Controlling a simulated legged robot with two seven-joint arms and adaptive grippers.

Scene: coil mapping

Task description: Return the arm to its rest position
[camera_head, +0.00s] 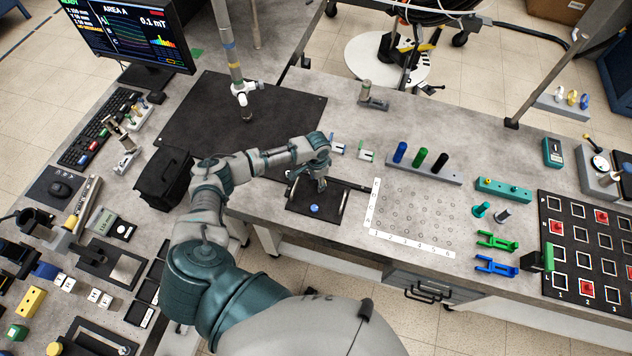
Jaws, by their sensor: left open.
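My left arm (203,215) comes up from the bottom of the view and bends right over the bench. Its gripper (320,186) hangs pointing down at the front edge area of the bench, above a dark tray (300,208). The gripper is open, and I see nothing between its fingers. My right gripper does not show.
A black box (163,178) stands left of my arm. A white-edged hole grid (412,217) and a block with coloured cylinders (436,171) lie to the right. A vertical probe (243,101) hangs over a dark mat (190,118). A monitor (133,33) stands at upper left.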

